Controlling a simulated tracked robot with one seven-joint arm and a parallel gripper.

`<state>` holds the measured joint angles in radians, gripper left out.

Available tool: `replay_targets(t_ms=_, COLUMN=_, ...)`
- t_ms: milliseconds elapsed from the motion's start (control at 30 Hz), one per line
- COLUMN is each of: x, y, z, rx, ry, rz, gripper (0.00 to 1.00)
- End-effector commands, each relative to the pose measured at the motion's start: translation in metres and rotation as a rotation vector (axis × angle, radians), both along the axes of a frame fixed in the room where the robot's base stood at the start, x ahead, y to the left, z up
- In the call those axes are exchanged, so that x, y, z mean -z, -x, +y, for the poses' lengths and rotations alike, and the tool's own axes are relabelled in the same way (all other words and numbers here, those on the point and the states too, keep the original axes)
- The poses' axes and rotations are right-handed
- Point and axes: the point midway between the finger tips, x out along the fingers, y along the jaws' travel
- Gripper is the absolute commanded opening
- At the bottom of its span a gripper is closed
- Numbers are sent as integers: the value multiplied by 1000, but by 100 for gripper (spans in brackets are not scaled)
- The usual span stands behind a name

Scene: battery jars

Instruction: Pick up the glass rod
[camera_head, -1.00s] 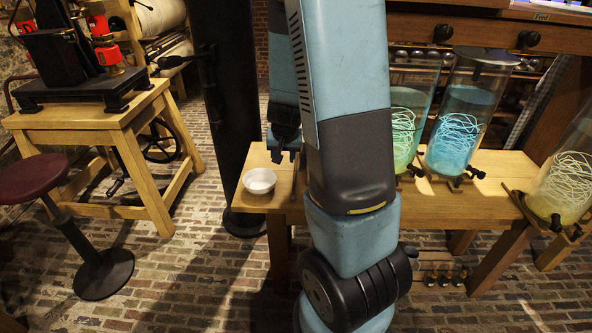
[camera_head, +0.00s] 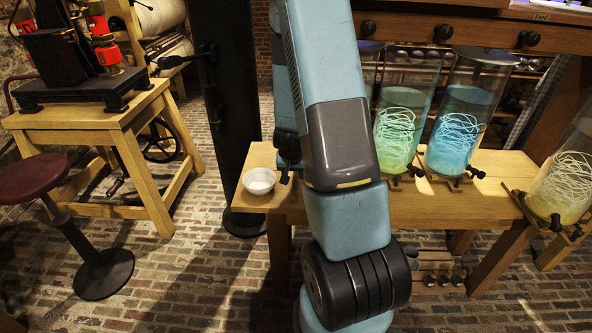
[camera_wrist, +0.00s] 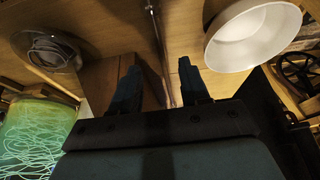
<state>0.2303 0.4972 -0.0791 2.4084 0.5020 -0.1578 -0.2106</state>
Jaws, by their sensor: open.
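The glass rod (camera_wrist: 157,35) shows in the wrist view as a thin, faint, shiny line on the wooden table. It runs from the top edge down to between my fingers. My gripper (camera_wrist: 160,72) is open, with one dark finger on each side of the rod's line. I cannot tell how far the fingertips are above the table or whether they touch the rod. In the head view my gripper (camera_head: 287,165) is low over the table's left end, mostly hidden by my arm. The rod cannot be made out there.
A white bowl (camera_head: 259,181) stands at the table's (camera_head: 450,205) left end; it also shows right of my fingers in the wrist view (camera_wrist: 250,45). Several glass jars, including a green one (camera_head: 397,130) and a blue one (camera_head: 458,130), stand to the right of my arm.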

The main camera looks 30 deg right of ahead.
Motion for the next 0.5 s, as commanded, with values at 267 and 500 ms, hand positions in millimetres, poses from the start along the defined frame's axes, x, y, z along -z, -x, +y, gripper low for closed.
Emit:
replay_targets(t_ms=267, x=23, y=-8, z=-6, rx=1, ry=0, rz=0, gripper=46)
replay_targets(t_ms=500, x=34, y=-10, z=-8, rx=1, ry=0, rz=1, gripper=46)
